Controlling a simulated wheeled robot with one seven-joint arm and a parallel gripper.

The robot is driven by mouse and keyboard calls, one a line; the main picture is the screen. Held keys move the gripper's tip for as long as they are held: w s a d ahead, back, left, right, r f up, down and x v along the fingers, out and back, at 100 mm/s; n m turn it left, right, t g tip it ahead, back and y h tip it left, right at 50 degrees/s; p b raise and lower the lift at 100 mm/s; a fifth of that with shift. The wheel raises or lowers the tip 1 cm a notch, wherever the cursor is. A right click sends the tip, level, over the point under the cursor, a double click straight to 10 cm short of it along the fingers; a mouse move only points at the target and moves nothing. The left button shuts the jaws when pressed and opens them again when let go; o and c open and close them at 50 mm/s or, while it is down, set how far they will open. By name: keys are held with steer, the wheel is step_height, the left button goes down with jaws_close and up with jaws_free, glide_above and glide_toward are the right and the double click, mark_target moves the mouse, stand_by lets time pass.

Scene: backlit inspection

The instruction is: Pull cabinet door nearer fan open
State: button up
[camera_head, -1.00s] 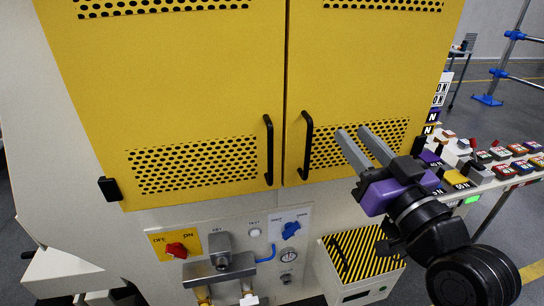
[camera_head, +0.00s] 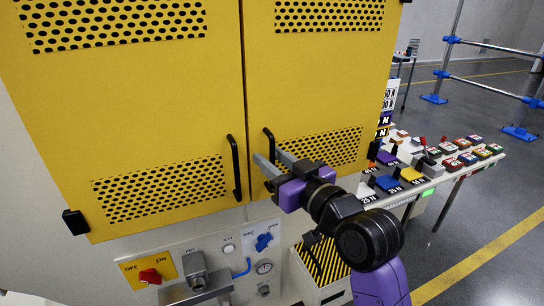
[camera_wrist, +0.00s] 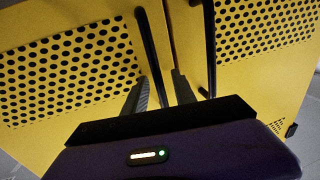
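The cabinet has two yellow doors, a left door (camera_head: 140,110) and a right door (camera_head: 310,80), both shut and meeting at a narrow vertical seam. Each has a black bar handle beside the seam: the left handle (camera_head: 234,168) and the right handle (camera_head: 268,143). My gripper (camera_head: 269,160) is at the lower part of the right handle, its two grey fingers apart. In the wrist view, my gripper (camera_wrist: 162,92) shows one black handle (camera_wrist: 151,50) reaching down between the fingers; contact cannot be told. No fan is clearly in view.
Below the doors is a panel with a red switch (camera_head: 150,276), a blue knob (camera_head: 263,242) and a gauge. A black-and-yellow striped box (camera_head: 322,262) stands below right. A table (camera_head: 470,166) with coloured blocks stands at right. Open floor lies beyond it.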

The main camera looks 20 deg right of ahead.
steer(key=shift+w, duration=0.1)
steer(key=shift+c, duration=0.2)
jaws_close()
stand_by(1.2)
